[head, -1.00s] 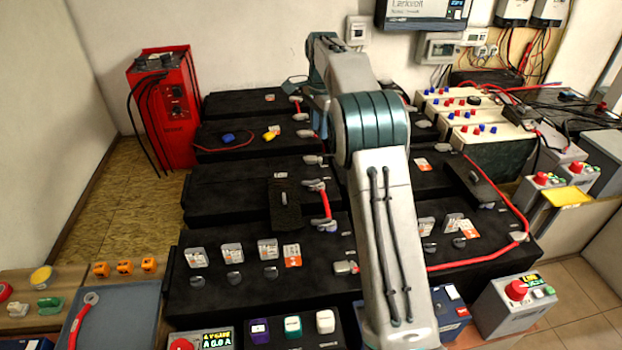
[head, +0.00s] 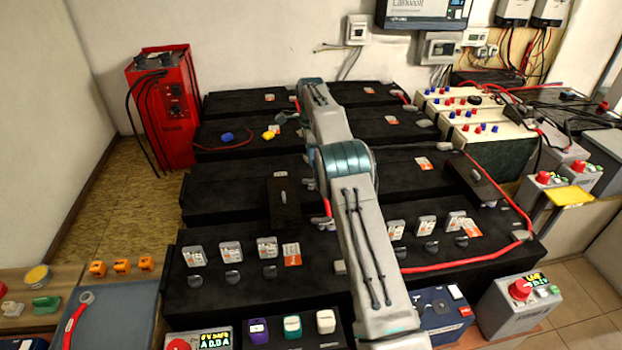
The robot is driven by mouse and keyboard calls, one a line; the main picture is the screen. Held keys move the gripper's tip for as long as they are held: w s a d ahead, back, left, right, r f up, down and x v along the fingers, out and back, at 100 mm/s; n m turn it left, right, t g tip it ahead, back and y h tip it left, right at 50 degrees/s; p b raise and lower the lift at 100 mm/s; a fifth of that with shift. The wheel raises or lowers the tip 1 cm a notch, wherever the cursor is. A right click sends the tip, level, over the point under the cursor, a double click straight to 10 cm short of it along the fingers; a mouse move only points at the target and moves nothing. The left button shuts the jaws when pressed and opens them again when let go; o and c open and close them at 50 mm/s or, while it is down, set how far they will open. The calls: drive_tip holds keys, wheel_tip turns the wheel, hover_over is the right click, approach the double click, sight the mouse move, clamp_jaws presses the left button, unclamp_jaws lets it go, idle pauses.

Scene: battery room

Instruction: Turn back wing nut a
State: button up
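Several small dark wing-shaped knobs sit in a row on the front black battery block, such as a left knob (head: 195,281), a middle knob (head: 232,277) and a right knob (head: 270,271). More knobs sit right of my arm, one of them here (head: 431,245). White label tags stand behind them, too small to read, so I cannot tell which one is wing nut a. My arm reaches from the bottom over the middle of the blocks.
A raised dark cover (head: 284,200) stands on the second block. A red cable (head: 460,262) runs along the right front. A red charger cabinet (head: 165,108) stands at the back left.

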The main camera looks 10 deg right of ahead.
sight(311, 179)
wheel_tip(311, 179, down, 9)
drive_tip(key=shift+r, duration=0.15)
clamp_jaws()
